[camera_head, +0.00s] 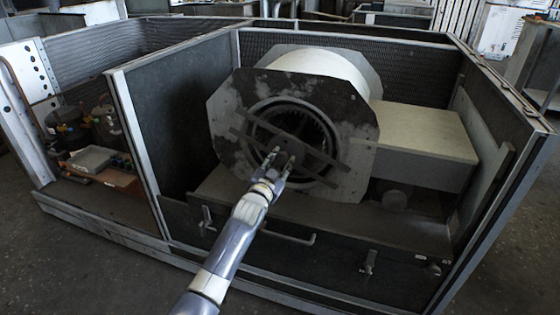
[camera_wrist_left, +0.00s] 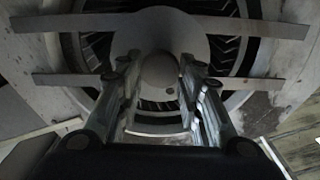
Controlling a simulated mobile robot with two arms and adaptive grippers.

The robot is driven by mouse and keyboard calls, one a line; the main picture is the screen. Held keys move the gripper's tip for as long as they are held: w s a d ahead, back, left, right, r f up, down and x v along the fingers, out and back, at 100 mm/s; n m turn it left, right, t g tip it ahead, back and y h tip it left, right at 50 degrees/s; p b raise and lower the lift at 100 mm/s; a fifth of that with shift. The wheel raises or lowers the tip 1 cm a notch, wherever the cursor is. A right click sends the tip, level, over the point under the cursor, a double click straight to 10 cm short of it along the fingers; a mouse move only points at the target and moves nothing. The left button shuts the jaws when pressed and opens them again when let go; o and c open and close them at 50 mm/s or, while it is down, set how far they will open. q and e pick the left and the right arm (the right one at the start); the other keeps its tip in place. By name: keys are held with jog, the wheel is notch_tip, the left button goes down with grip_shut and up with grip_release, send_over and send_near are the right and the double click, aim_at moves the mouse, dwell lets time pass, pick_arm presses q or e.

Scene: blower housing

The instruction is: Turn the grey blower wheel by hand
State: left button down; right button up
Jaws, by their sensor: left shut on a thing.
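The grey blower wheel (camera_head: 317,124) sits inside the round opening of the blower housing (camera_head: 229,125), with dark fins around its rim. Two flat bars cross the front of the opening. In the left wrist view the wheel's fins (camera_wrist_left: 97,45) show on both sides of a round grey hub (camera_wrist_left: 155,28). My left gripper (camera_head: 281,160) reaches between the bars at the middle of the opening. In the left wrist view its fingers (camera_wrist_left: 160,80) stand on either side of the rounded hub end, shut on it. The exact contact is partly hidden. My right gripper is in neither view.
The housing stands in a large metal-framed cabinet with a low front panel (camera_head: 330,255) bearing handles and latches. A beige box (camera_head: 425,130) is at the right. A left compartment holds a grey tray (camera_head: 92,159) and small parts. Floor in front is clear.

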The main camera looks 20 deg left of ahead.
pick_arm(q)
jog(key=c, duration=1.1)
grip_release()
jog(key=s, duration=1.2)
jog(key=shift+a, duration=0.2)
